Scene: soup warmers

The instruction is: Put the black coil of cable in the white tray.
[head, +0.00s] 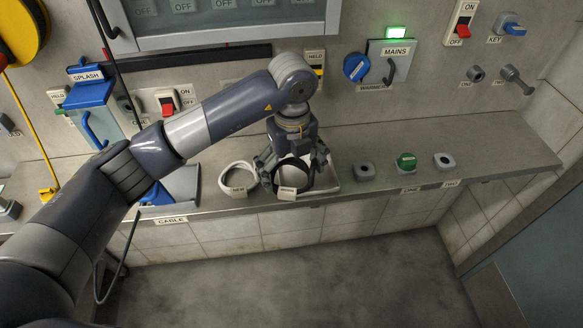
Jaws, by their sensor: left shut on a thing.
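The black coil of cable (292,168) is at my left gripper (291,170), above or inside the white tray (333,186) on the counter. A small white tag hangs at the front of the coil. My left gripper points down and is shut on the coil, and its fingers hide part of it. The tray's rim shows mainly to the right of the coil. I cannot tell whether the coil touches the tray floor. My right gripper is not in view.
A white coil (237,178) tagged NEW lies just left of the tray. Right of the tray stand a grey socket (364,170), a green knob (406,161) and another grey socket (444,161). A wall panel with switches rises behind. The counter's right end is clear.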

